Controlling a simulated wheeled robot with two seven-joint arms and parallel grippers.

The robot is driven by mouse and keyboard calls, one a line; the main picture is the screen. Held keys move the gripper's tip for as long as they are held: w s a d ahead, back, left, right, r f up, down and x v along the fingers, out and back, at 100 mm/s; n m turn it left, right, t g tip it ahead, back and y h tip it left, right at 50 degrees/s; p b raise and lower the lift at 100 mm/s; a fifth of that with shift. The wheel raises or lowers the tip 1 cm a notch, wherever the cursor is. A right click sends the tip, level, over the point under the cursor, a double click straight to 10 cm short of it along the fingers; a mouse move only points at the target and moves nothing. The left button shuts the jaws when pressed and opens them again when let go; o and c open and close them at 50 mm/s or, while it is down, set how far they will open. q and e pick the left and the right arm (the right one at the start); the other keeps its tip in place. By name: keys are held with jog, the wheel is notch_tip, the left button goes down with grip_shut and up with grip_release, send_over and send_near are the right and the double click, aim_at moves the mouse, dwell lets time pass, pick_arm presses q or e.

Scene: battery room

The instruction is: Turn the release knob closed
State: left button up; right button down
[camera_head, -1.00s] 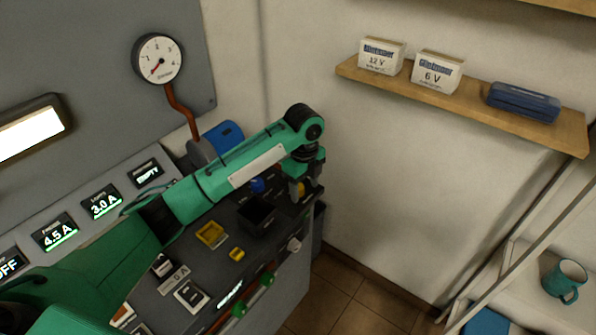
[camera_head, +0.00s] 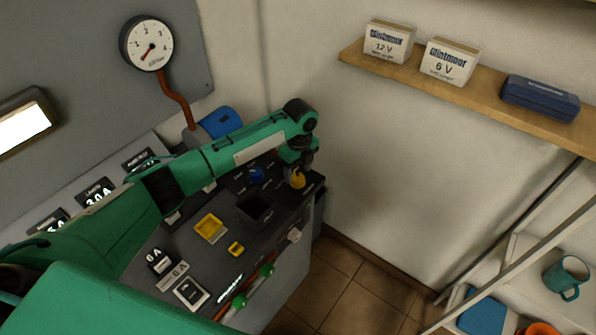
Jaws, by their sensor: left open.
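A yellow knob (camera_head: 297,181) stands at the far right end of the dark bench top, and a blue knob (camera_head: 256,175) stands to its left. No label readable here tells which is the release knob. My left arm reaches across the bench from the left. Its gripper (camera_head: 304,167) points down at the yellow knob, its fingers close above or around it. The fingers are small and dark, so contact cannot be told; the gripper is open. My right gripper is not in view.
A dark open box (camera_head: 254,209), a yellow tray (camera_head: 209,227) and a small yellow block (camera_head: 236,249) are on the bench. A pressure gauge (camera_head: 147,44) hangs on the grey panel. A wall shelf (camera_head: 480,96) holds boxes. Tiled floor (camera_head: 345,290) lies right of the bench.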

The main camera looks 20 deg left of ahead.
pick_arm(q)
jog(key=shift+f, duration=1.15)
jog(key=c, duration=1)
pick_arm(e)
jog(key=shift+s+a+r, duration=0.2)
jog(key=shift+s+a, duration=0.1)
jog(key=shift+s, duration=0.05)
pick_arm(q)
jog(key=shift+r, duration=0.1)
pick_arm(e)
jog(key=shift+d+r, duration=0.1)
